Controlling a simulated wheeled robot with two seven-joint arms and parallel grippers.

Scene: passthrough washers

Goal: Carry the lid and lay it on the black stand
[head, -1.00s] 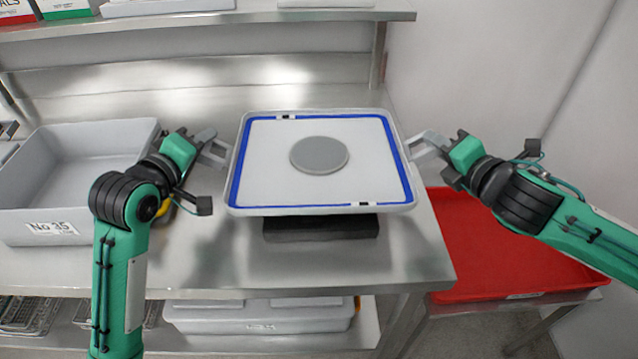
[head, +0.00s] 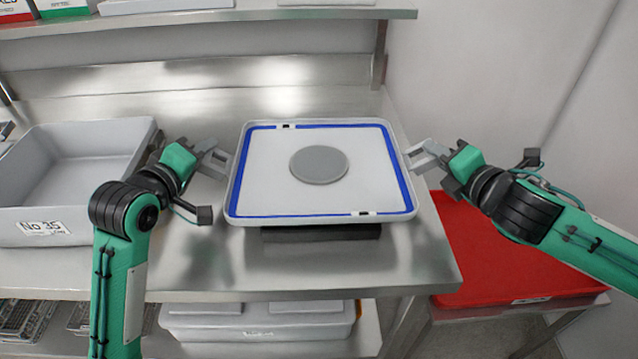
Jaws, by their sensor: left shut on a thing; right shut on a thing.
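The lid (head: 283,188) is a light grey square tray shape with a blue border line and a grey disc in its middle. It is level, just above or on the black stand (head: 320,233), whose front edge shows beneath it; I cannot tell whether they touch. My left gripper (head: 228,163) is shut on the lid's left edge. My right gripper (head: 413,158) is shut on the lid's right edge. Most of the stand is hidden under the lid.
A grey bin (head: 60,160) labelled No 35 stands on the steel table (head: 230,270) at the left. A red tray (head: 500,255) lies lower at the right. A shelf (head: 250,18) runs above the back. Grey containers (head: 260,320) sit below.

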